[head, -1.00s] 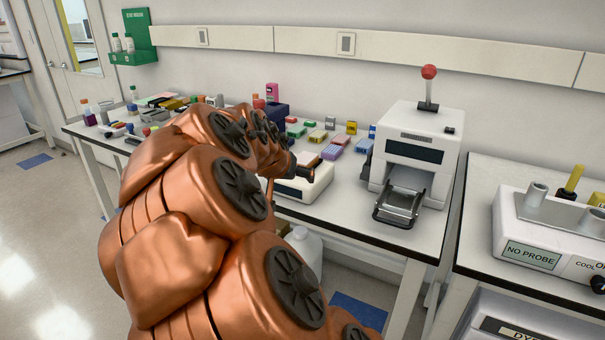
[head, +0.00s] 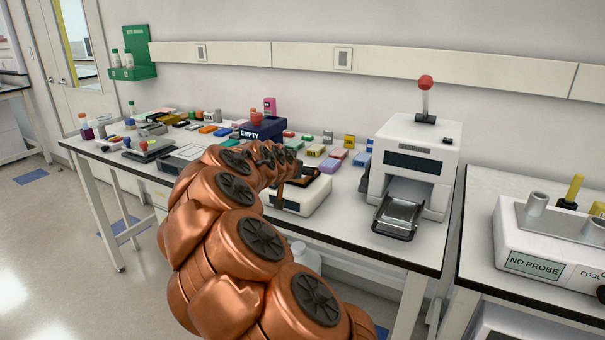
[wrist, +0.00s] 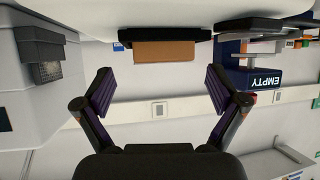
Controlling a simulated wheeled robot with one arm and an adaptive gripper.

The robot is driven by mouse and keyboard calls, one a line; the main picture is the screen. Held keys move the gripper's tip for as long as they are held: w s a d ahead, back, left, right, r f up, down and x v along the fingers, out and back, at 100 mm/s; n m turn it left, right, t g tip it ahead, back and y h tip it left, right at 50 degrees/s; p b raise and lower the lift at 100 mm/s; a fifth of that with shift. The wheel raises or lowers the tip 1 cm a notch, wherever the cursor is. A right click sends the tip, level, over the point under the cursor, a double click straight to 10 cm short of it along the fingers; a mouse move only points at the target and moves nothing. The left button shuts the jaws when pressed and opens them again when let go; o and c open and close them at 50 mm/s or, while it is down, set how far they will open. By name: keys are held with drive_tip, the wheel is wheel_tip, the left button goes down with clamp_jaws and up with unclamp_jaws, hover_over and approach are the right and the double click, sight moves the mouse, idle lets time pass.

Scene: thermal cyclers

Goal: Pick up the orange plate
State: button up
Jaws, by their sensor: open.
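An orange-brown plate (wrist: 165,51) shows in the wrist view, against a black strip on a white device. The wrist picture is upside down. My gripper (wrist: 161,84) is open, its two purple-padded fingers apart, with nothing between them; the plate appears beyond the fingertips, between them in the picture. In the head view, the white device (head: 298,206) stands on the bench, with an orange-brown patch (head: 302,184) by its black top. My arm hides part of that device, and the fingers are hard to make out there.
A white machine (head: 415,150) with a red-knobbed lever and pulled-out tray stands right of the device. A dark blue box marked EMPTY (head: 262,129) stands behind my arm. Small coloured blocks, some orange (head: 222,131), lie along the back. Bare bench (head: 345,215) lies between device and machine.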

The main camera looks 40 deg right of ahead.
drive_tip(key=shift+x, duration=1.55)
drive_tip(key=shift+s, duration=0.1)
drive_tip(key=c, duration=1.3)
drive_tip(key=shift+r, duration=0.1)
